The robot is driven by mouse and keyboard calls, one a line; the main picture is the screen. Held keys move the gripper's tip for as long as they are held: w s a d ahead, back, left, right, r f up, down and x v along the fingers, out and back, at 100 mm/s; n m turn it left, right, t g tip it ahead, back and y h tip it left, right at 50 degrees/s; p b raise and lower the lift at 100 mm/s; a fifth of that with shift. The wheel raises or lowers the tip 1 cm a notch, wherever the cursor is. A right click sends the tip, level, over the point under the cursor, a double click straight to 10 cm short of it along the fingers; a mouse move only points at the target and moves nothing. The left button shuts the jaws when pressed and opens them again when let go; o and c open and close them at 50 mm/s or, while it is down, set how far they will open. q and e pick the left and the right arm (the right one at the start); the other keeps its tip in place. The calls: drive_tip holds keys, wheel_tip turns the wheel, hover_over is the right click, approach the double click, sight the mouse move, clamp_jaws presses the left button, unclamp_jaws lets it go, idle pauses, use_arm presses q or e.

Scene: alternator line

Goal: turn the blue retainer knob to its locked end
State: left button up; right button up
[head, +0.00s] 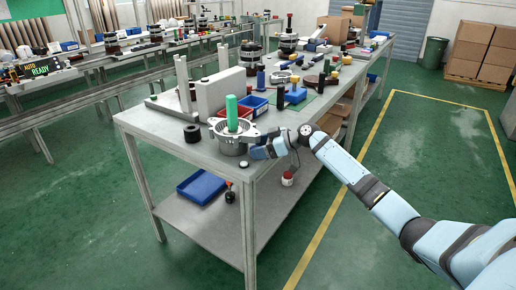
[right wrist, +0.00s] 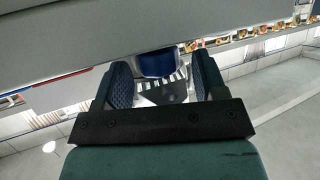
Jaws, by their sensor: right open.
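The blue retainer knob (right wrist: 155,62) shows in the right wrist view, between and slightly beyond the fingertips. In the head view I cannot pick it out from my gripper, which is also blue. My right gripper (head: 256,151) is at the table's front corner, just right of the grey metal housing (head: 231,146). Its fingers are apart in the right wrist view (right wrist: 162,78), one on each side of the knob; I cannot tell whether they touch it. A green cylinder (head: 231,112) stands upright in the housing. My left gripper is not in view.
A black ring (head: 192,134) lies left of the housing. Red (head: 219,114) and blue (head: 255,105) bins and a grey upright block (head: 213,95) stand behind it. A blue tray (head: 201,187) is on the lower shelf.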

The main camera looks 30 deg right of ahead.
drive_tip(key=shift+w+a+f, duration=0.15)
drive_tip(key=shift+w, duration=0.05)
drive_tip(key=c, duration=0.9)
